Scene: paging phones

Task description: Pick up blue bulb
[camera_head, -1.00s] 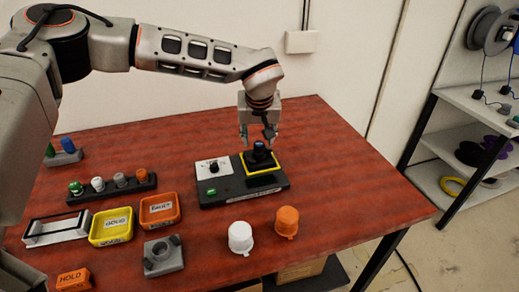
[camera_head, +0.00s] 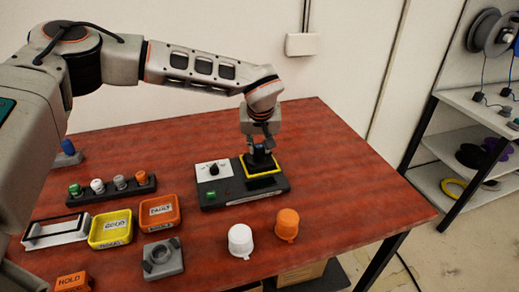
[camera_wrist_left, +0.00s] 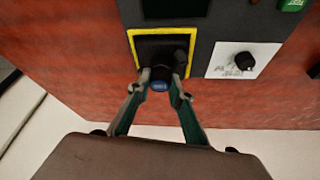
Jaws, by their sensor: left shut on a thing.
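The blue bulb (camera_wrist_left: 159,86) sits at the black socket inside a yellow-framed square on the dark test box (camera_head: 228,197). In the head view my left gripper (camera_head: 259,147) is directly above that socket, pointing down, and mostly hides the bulb. In the wrist view its two fingers (camera_wrist_left: 161,84) are closed around the bulb. The bulb still appears at the socket; I cannot tell whether it is lifted at all. My right gripper is in neither view.
On the red table (camera_head: 335,185) stand a white cap (camera_head: 240,240), an orange cap (camera_head: 287,224), a grey fixture (camera_head: 163,259), a yellow tray (camera_head: 111,240), an orange tray (camera_head: 160,222) and a rack of several bulbs (camera_head: 85,196). The table's right side is clear.

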